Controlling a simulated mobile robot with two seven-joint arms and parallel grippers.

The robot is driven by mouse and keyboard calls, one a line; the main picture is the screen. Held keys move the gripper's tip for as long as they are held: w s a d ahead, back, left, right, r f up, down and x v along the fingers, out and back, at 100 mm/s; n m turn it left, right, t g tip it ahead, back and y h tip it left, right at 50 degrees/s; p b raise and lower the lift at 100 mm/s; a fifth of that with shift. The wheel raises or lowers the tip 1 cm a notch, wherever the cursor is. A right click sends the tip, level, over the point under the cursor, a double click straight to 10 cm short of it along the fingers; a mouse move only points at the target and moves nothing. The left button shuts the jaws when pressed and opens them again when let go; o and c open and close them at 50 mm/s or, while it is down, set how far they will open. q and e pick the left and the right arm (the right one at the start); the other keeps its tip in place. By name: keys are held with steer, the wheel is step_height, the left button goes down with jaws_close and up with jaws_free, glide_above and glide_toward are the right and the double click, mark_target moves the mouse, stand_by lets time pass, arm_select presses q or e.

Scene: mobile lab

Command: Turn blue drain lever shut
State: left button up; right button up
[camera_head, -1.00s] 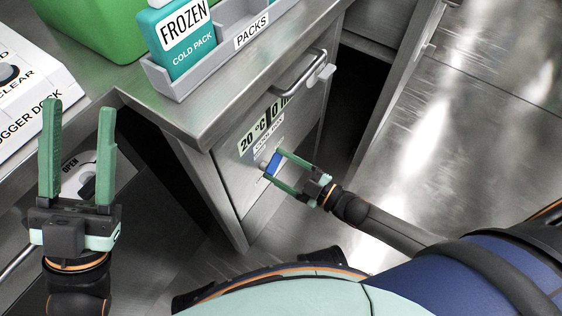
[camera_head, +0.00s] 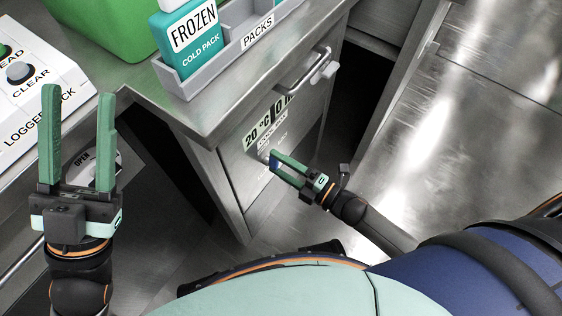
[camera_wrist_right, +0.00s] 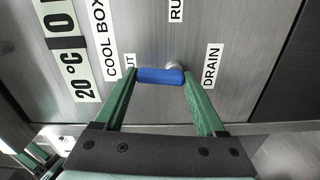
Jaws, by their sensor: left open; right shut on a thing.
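The blue drain lever (camera_wrist_right: 160,76) sits on a round metal pivot on the cool box front (camera_head: 236,176), beside the DRAIN label (camera_wrist_right: 211,65) in the right wrist view. In that view the lever lies crosswise between the fingers of my right gripper (camera_wrist_right: 158,88), which is shut on it. In the head view the right gripper (camera_head: 282,170) covers most of the lever, and only a bit of blue (camera_head: 274,162) shows. Another label beside the lever is partly hidden by a finger. My left gripper (camera_head: 78,140) is open and empty, pointing up at the left.
A metal handle (camera_head: 305,72) and latch stick out above the lever. A grey tray (camera_head: 205,78) with a cold pack (camera_head: 190,40) stands on the counter. A white logger dock (camera_head: 40,85) and a green bin (camera_head: 105,25) are at the left. The floor at right is clear.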

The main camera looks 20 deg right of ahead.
steer(key=shift+s+n, duration=0.1)
steer(key=shift+n, duration=0.4)
steer(key=o, duration=1.3)
steer(key=shift+a, duration=0.1)
steer(key=p+v, duration=0.2)
steer(key=v, duration=1)
steer(key=shift+s+d, duration=0.2)
steer(key=shift+d, duration=0.05)
